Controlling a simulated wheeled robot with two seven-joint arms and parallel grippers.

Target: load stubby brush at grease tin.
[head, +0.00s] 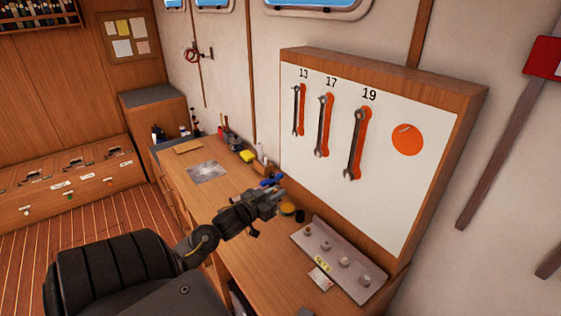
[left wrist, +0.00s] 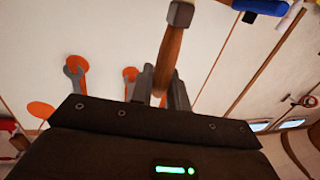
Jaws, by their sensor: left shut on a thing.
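My left gripper (head: 272,196) is over the workbench, in front of the tool board's lower left corner. In the left wrist view its two fingers (left wrist: 161,86) are shut on the wooden handle of the stubby brush (left wrist: 172,52). The brush's grey end points away from the fingers. In the head view I cannot make the brush out clearly against the gripper. A small round tin with a yellowish top (head: 287,209), seemingly the grease tin, stands on the bench just right of the gripper. I cannot see contact between brush and tin. My right gripper is not in view.
A small black pot (head: 299,216) stands beside the tin. A grey plate with several bolts (head: 338,260) lies to the right. The board (head: 390,190) with wrenches rises behind. A blue-handled item (head: 271,181) lies behind the gripper. The bench (head: 205,150) is fairly clear leftward.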

